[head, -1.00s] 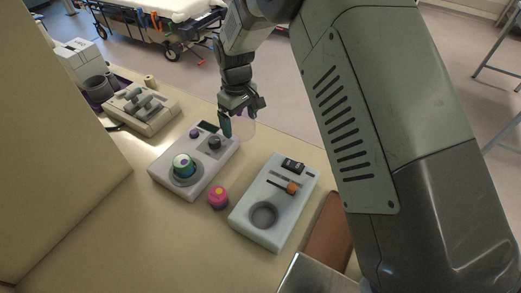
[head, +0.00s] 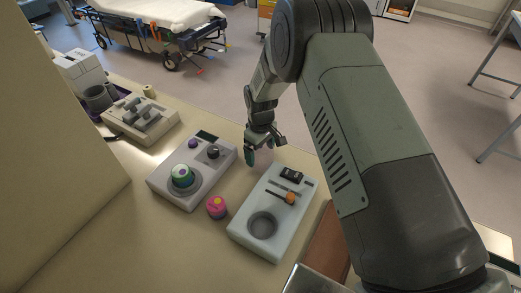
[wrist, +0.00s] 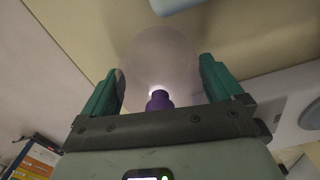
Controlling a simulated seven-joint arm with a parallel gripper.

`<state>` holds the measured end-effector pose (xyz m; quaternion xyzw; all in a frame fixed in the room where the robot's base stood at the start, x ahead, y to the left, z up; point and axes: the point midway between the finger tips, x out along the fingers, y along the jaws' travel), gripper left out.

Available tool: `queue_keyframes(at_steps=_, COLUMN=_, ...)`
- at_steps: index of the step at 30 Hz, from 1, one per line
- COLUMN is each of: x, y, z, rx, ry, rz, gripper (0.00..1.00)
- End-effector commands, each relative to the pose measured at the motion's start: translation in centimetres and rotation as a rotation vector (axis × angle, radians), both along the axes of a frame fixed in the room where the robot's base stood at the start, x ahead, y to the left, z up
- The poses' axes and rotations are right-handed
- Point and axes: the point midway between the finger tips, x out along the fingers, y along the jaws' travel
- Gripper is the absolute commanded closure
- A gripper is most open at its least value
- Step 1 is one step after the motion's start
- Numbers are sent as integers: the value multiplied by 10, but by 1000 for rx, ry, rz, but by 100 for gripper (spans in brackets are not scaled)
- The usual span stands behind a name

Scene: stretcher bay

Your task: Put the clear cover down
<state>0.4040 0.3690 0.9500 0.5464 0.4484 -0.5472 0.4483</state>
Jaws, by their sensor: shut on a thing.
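My gripper (head: 264,150) hangs over the far edge of the counter, between the left grey device and the right pale device. In the wrist view its two green fingers (wrist: 160,78) stand apart on either side of the clear cover (wrist: 158,52), a round see-through piece with a purple knob (wrist: 160,101) on the palm side. The gripper is shut on the cover. In the head view the cover is too faint to make out. The wrist view shows beige counter behind the cover; I cannot tell the height between them.
The left device (head: 166,190) bears a green-ringed dial and small knobs. The right device (head: 243,232) has a round well and an orange slider knob. A pink button (head: 216,207) stands between them. A brown board (head: 325,245) lies at right. A lever box (head: 140,120) stands at far left.

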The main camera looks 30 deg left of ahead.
Motion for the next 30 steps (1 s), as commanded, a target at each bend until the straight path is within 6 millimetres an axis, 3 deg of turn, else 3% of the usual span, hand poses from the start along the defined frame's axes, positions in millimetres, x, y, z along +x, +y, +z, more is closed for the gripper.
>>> queue_keyframes(at_steps=10, x=0, y=0, z=-4, rx=1, ry=-1, rz=0, gripper=38)
queue_keyframes(at_steps=11, x=0, y=0, z=-4, rx=1, ry=-1, rz=0, gripper=5)
queue_keyframes(at_steps=12, x=1, y=1, z=-4, rx=1, ry=-1, rz=0, gripper=0)
queue_keyframes(at_steps=22, x=1, y=1, z=4, rx=3, ry=-3, rz=0, gripper=0)
queue_keyframes(at_steps=30, x=2, y=1, z=56, rx=5, ry=-5, rz=0, gripper=0)
